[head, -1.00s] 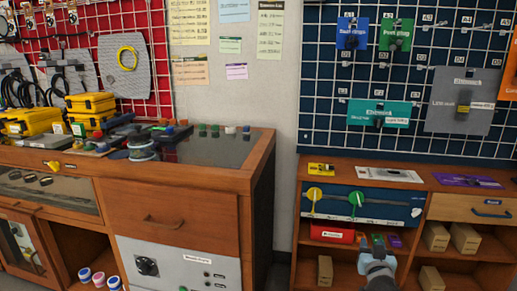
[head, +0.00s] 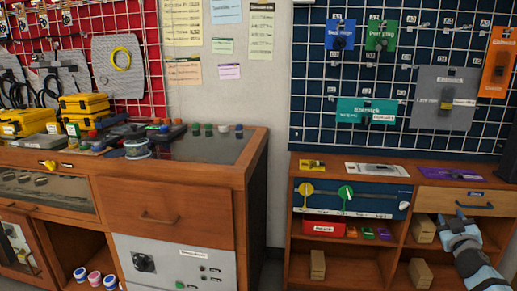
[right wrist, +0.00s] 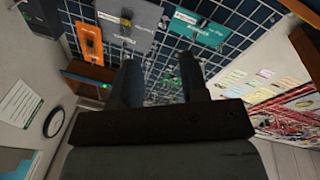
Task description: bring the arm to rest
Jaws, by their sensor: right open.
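My right arm comes in at the lower right of the head view. My left gripper is not in view.
The right shelf unit (head: 350,172) holds small boxes. Its blue panel (head: 375,200) has a yellow and a green knob. At left stands a wooden workbench (head: 165,185) with yellow cases (head: 85,104). A floor gap lies between bench and shelf.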

